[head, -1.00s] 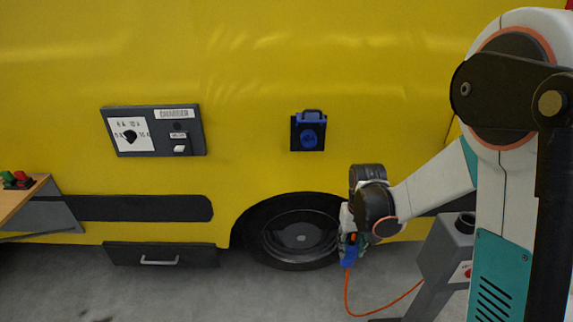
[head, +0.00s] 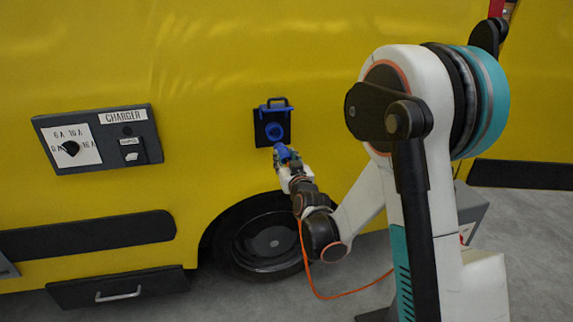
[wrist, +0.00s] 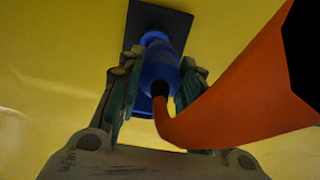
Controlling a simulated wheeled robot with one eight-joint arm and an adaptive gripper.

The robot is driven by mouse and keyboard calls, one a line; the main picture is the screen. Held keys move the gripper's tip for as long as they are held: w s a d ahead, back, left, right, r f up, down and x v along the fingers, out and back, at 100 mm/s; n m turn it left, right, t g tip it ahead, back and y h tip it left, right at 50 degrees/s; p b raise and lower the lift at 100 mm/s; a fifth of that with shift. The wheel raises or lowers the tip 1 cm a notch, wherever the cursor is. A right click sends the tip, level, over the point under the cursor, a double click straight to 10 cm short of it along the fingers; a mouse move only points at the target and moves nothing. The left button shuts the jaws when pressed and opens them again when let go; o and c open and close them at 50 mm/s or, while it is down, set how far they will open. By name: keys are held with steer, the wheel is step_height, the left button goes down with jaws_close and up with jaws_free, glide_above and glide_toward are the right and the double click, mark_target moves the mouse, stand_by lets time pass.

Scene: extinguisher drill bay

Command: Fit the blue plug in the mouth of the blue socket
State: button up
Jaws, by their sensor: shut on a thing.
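The blue socket (head: 275,131) is mounted on a dark plate on the yellow vehicle side, with a dark handle-like loop above it. My gripper (head: 287,160) is shut on the blue plug (head: 285,152), just below and right of the socket's round mouth in the head view. In the wrist view the plug (wrist: 159,72) sits between the green-padded fingers and points away toward the socket (wrist: 155,37). The plug hides much of the socket there. I cannot tell whether plug and socket touch. An orange cable (wrist: 225,110) runs from the plug's back.
A grey charger panel (head: 97,138) with a dial is on the vehicle at left. A wheel (head: 262,240) is below the socket. The cable hangs in a loop toward the floor and a grey post (head: 468,210) behind my arm. The wall around the socket is clear.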

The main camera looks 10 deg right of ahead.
mark_target(283, 146)
steer(key=shift+w+d+r, duration=0.1)
steer(key=shift+d+r, duration=0.1)
steer(key=shift+r, duration=0.3)
steer(key=shift+w, duration=0.1)
steer(key=shift+w, duration=2.75)
steer(key=shift+w, duration=2.65)
steer(key=o, duration=1.2)
steer(key=shift+o, duration=0.2)
steer(key=shift+s, duration=0.1)
